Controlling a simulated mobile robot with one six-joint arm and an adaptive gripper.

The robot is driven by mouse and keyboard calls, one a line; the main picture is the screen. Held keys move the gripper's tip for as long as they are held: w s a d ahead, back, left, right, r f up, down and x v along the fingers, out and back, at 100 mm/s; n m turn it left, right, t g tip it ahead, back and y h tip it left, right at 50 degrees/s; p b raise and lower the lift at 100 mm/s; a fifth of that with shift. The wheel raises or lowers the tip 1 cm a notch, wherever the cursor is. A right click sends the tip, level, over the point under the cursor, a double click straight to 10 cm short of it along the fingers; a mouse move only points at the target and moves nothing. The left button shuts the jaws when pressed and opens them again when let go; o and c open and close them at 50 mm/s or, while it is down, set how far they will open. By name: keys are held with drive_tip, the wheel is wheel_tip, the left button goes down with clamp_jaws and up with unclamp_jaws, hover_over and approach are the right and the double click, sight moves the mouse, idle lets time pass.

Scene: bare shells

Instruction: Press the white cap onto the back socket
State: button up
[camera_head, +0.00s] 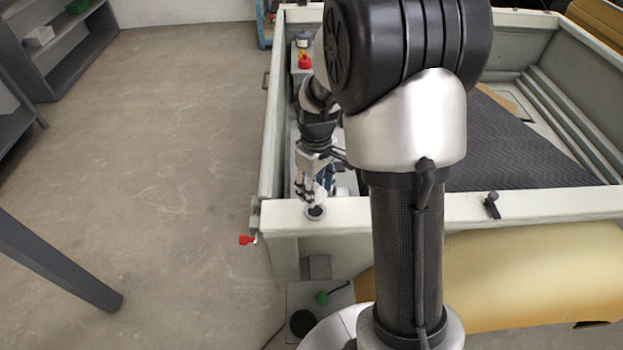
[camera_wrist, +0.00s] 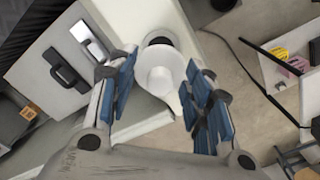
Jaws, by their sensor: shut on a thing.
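My gripper (camera_head: 312,190) is at the near left corner of the pale vehicle bed, pointing down. In the wrist view its blue-padded fingers (camera_wrist: 161,82) stand on either side of the white cap (camera_wrist: 160,72) and hold it. A dark round socket (camera_head: 315,212) is set in the top of the corner rim. The socket's dark ring also shows in the wrist view (camera_wrist: 158,38), just past the cap, which hides part of it. In the head view the cap (camera_head: 321,195) looks close above the socket; I cannot tell if they touch.
The pale bed wall (camera_head: 400,207) runs along the near side, with a black latch (camera_head: 491,204) on it. A red knob (camera_head: 247,240) sticks out at the corner. A red-topped item (camera_head: 304,62) stands farther back. The floor at left (camera_head: 170,150) is clear.

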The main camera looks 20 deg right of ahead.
sight(315, 211)
drive_tip(key=shift+s+f+b, duration=0.2)
drive_tip(key=shift+f+b, duration=0.2)
drive_tip(key=shift+f, duration=0.3)
drive_tip(key=shift+w+f+b, duration=0.1)
drive_tip(key=shift+f+b, duration=1.55)
drive_tip(key=shift+f, duration=0.65)
drive_tip(key=shift+f, duration=0.15)
drive_tip(key=o, duration=0.9)
drive_tip(key=shift+o, duration=0.5)
drive_tip(key=o, duration=0.4)
